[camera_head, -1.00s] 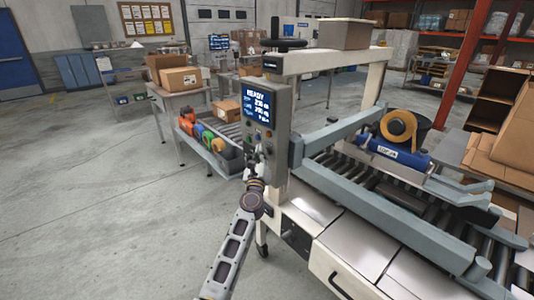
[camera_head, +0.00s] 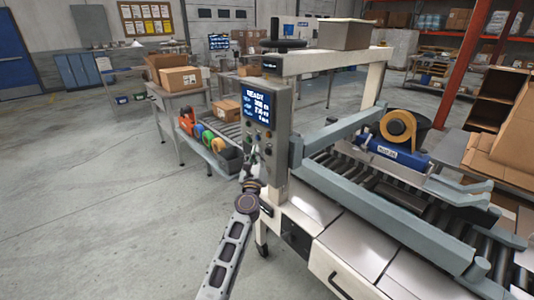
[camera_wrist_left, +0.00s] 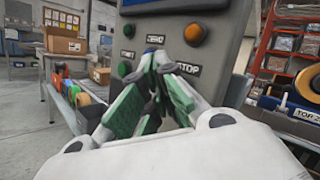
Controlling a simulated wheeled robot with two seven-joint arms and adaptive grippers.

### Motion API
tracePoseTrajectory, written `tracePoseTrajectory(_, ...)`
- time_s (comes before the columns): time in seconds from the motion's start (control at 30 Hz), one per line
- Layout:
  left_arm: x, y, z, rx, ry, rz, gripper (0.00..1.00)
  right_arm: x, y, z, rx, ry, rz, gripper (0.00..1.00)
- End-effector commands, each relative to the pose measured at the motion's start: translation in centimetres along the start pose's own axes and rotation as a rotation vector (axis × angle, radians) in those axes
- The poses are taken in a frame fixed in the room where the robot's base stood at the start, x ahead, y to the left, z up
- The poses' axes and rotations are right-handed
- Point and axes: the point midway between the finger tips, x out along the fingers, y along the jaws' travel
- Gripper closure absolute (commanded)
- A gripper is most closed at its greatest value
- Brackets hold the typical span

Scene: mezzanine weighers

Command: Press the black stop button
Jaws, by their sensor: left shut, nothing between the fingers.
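The grey control box (camera_head: 278,104) stands upright on the taping machine, with a lit READY screen (camera_head: 257,106). In the left wrist view its panel (camera_wrist_left: 228,40) shows a STOP label (camera_wrist_left: 188,68). I cannot make out the black stop button; my fingers cover the panel beside that label. My left gripper (camera_head: 254,153) is in front of the lower panel. In the left wrist view the left gripper (camera_wrist_left: 162,62) is shut and empty, its tips close below the middle label; contact cannot be told. My right gripper is not in view.
A green button (camera_wrist_left: 128,30), an orange knob (camera_wrist_left: 195,34) and another green button (camera_wrist_left: 124,68) surround my fingertips. A roller conveyor (camera_head: 400,190) extends right of the box. Open floor (camera_head: 90,200) lies to the left.

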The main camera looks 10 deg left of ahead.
Motion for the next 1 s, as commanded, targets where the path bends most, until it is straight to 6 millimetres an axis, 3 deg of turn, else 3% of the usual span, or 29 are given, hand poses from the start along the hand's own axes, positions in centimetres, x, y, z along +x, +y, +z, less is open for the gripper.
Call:
tracePoseTrajectory(0.17, -0.5, 0.4, -0.7, 0.004, 0.011, 0.003, 1.0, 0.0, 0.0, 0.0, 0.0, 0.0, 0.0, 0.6)
tracePoseTrajectory(1.0, -3.8, 2.8, 1.4, 0.008, 0.015, 0.0, 1.0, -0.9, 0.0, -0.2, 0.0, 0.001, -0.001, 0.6)
